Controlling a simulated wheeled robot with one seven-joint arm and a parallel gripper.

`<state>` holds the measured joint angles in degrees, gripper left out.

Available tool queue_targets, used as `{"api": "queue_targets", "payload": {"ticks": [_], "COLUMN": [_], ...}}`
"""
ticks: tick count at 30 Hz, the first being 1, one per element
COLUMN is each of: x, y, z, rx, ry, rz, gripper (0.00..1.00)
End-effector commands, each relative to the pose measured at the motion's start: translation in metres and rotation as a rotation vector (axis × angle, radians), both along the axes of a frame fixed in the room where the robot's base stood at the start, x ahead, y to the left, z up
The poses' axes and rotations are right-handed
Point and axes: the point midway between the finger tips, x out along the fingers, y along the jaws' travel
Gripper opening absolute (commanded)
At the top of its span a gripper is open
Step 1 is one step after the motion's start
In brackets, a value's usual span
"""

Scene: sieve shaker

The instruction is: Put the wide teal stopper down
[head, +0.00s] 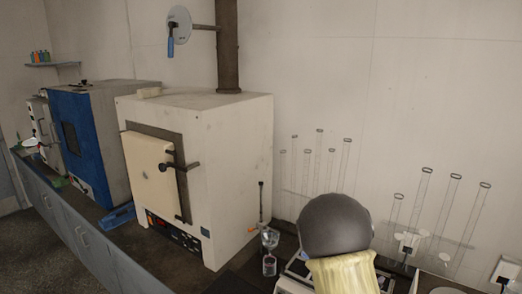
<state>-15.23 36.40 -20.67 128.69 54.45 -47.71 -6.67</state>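I see no wide teal stopper in the head view. My gripper does not show in it either, so whether it holds anything cannot be seen.
A cream furnace (233,150) and a blue-fronted oven (73,145) stand along the bench (130,240). Several tall glass tubes (448,215) stand along the wall.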

Motion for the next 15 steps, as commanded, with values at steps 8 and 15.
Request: {"api": "queue_targets", "payload": {"ticks": [8, 15], "x": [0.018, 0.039], "y": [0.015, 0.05], "z": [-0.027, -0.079], "rx": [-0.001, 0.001], "ry": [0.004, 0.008], "rz": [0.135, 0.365], "gripper": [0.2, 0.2]}}
